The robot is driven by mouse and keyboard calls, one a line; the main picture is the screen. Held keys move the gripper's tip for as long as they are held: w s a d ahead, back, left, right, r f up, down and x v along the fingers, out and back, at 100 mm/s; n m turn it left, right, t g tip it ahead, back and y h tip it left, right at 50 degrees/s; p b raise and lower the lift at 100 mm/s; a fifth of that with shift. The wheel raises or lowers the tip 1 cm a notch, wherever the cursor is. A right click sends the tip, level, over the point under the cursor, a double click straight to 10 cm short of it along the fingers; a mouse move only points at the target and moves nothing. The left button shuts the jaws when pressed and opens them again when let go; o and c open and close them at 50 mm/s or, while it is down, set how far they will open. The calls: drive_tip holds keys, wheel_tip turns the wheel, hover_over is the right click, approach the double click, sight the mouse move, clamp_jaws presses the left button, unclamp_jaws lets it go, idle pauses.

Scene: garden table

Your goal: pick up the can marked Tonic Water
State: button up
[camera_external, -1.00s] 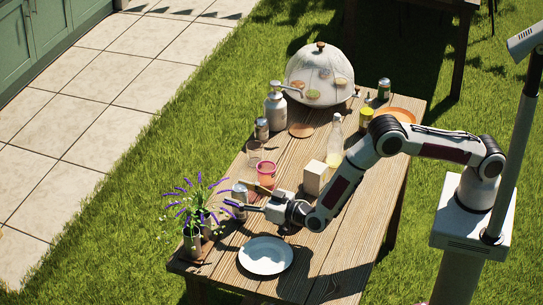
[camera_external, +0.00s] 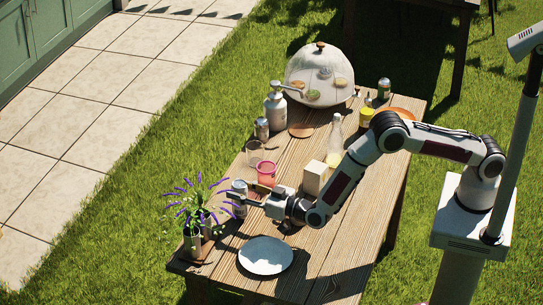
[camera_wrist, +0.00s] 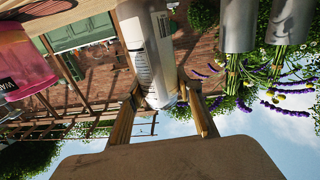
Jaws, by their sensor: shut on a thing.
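A pale silver-white can (camera_external: 239,188) is at the left edge of the table, beside the flowers. My gripper (camera_external: 246,194) is around it. In the wrist view, which looks upside down, the can (camera_wrist: 146,55) shows between the two fingers of my gripper (camera_wrist: 163,112), shut on it. Small dark print shows on its side, but I cannot read the name. Whether its base touches the table is not clear. Another silver can (camera_external: 262,129) stands farther back, and a dark green can (camera_external: 384,88) is at the far right end.
Purple flowers in metal vases (camera_external: 192,241) stand close to the held can. A pink cup (camera_external: 266,173), a clear glass (camera_external: 255,153) and a pale box (camera_external: 315,177) are behind my gripper. A white plate (camera_external: 265,256) lies in front. A bottle (camera_external: 335,140) and a domed cover (camera_external: 320,76) stand farther back.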

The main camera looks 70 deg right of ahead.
drive_tip(key=shift+r, duration=4.3)
